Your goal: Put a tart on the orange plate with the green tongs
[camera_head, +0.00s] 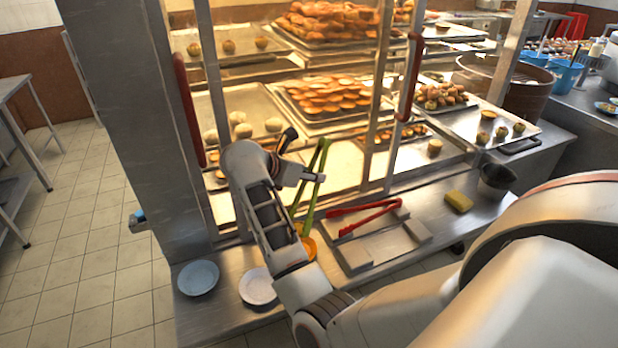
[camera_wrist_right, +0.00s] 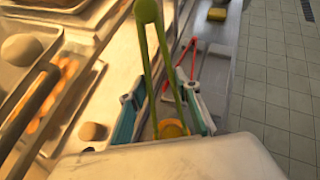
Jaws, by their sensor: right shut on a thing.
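My right gripper (camera_head: 300,176) is shut on the green tongs (camera_head: 319,187), which stand roughly upright in front of the display cabinet. In the wrist view the tongs (camera_wrist_right: 149,45) run between my two teal-padded fingers (camera_wrist_right: 158,96). The orange plate (camera_head: 310,249) lies on the counter, mostly hidden behind my right arm. In the wrist view an orange-yellow round thing shows between the fingers; I cannot tell what it is. Small tart-like pastries (camera_head: 435,147) sit on trays at the cabinet's right, others (camera_head: 228,47) on the upper shelf. My left gripper is not in view.
A blue plate (camera_head: 198,277) and a white plate (camera_head: 258,287) lie on the counter. Red tongs (camera_head: 362,213) rest on a tray holder. A yellow sponge (camera_head: 459,201) and metal pot (camera_head: 495,181) stand right. Cabinet posts and red handles (camera_head: 410,78) border the shelves.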

